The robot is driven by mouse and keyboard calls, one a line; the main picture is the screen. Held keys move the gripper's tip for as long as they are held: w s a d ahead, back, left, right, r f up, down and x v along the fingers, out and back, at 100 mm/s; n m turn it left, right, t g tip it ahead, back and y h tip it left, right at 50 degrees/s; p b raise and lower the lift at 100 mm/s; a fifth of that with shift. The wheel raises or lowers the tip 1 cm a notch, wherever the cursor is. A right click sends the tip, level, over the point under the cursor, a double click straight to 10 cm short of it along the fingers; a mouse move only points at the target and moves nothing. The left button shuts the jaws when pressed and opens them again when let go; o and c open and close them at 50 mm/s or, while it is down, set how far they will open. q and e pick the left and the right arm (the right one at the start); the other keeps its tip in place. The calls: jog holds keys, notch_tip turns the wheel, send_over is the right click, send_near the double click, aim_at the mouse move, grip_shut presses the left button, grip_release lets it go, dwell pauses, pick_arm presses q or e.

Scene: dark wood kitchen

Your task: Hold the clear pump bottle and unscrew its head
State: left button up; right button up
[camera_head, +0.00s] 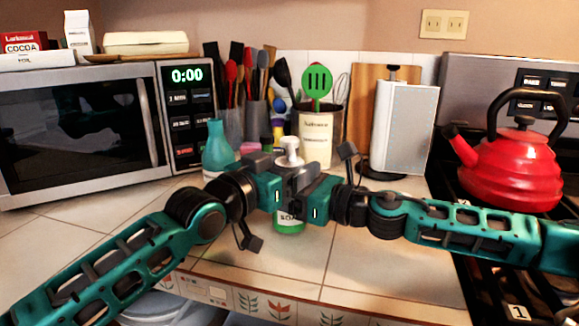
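The pump bottle stands upright on the tiled counter in the middle of the head view. Its white pump head (290,152) shows above my grippers. Its lower body (290,222), with green liquid and a partly covered label, shows below them. My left gripper (276,172) comes in from the left and my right gripper (302,178) from the right. Both overlap the bottle's upper part in the picture and hide its neck. Their dark fingers run together there, so I cannot tell whether either one is shut on the bottle or the head.
A teal bottle (217,148) stands just left behind my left gripper. Behind are a microwave (80,125), a utensil crock (316,140) and a white box-shaped appliance (403,127). A red kettle (510,165) sits on the stove at right. The front counter is clear.

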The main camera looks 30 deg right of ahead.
pick_arm(q)
jog(key=v, duration=0.6)
dwell(0.4)
jog(key=shift+x, duration=3)
jog(key=shift+c, duration=0.3)
